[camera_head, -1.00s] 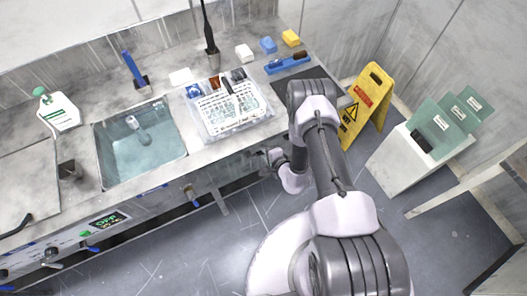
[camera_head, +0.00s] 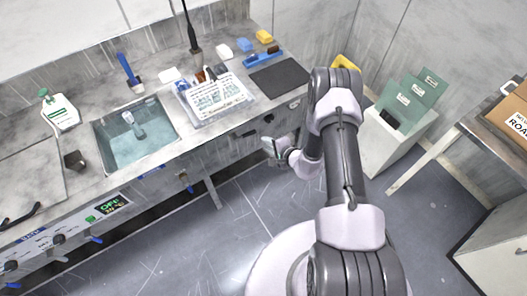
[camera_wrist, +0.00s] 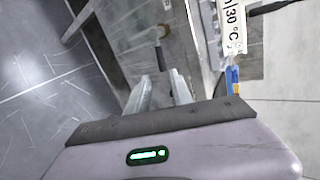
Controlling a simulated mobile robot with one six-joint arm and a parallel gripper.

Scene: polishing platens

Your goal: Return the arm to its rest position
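My arm reaches up from the bottom right of the head view, bends at a grey elbow and folds back down to the left. My gripper (camera_head: 272,147) is beside the counter front, over the floor, small in this view. In the wrist view the two fingers of my gripper (camera_wrist: 158,84) stand apart with nothing visible between them. The counter (camera_head: 215,138) lies to the left of the gripper, with a gap of floor showing below.
The counter holds a sink basin (camera_head: 134,157), a clear tray (camera_head: 243,108) and a dark mat (camera_head: 280,75). A yellow sign (camera_head: 346,62) is mostly hidden behind my arm. A white stand (camera_head: 388,150) with green plates and a table with a cardboard box (camera_head: 510,112) are at right.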

